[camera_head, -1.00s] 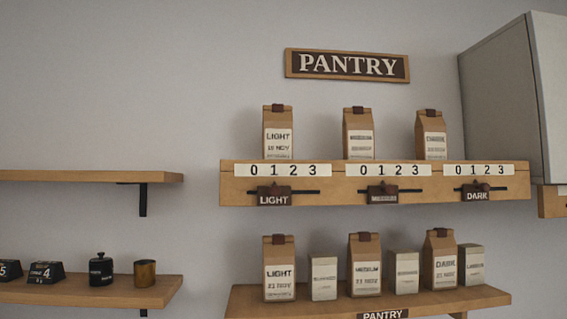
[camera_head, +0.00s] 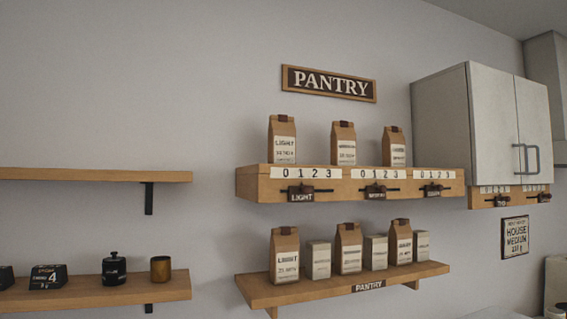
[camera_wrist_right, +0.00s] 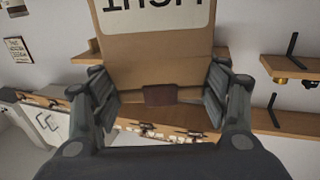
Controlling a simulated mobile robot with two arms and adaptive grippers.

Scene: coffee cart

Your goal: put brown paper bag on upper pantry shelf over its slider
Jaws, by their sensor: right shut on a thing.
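My right gripper (camera_wrist_right: 158,88) is shut on a brown paper bag (camera_wrist_right: 155,50), with a finger on each side. Its white label appears upside down and cropped, apparently reading LIGHT. In the head view, the upper pantry shelf (camera_head: 254,184) has a LIGHT slider (camera_head: 301,195), a middle slider (camera_head: 374,191) and a right slider (camera_head: 433,190) under 0-to-3 scales. A LIGHT bag (camera_head: 283,140), a middle bag (camera_head: 344,144) and a right bag (camera_head: 394,147) stand upright above them. My grippers and the held bag are outside the head view.
The lower pantry shelf (camera_head: 260,290) holds brown bags and pale boxes. A grey cabinet (camera_head: 450,110) is close to the upper shelf's right end. Left wall shelves (camera_head: 90,176) carry dark items and a copper cup (camera_head: 160,269) below.

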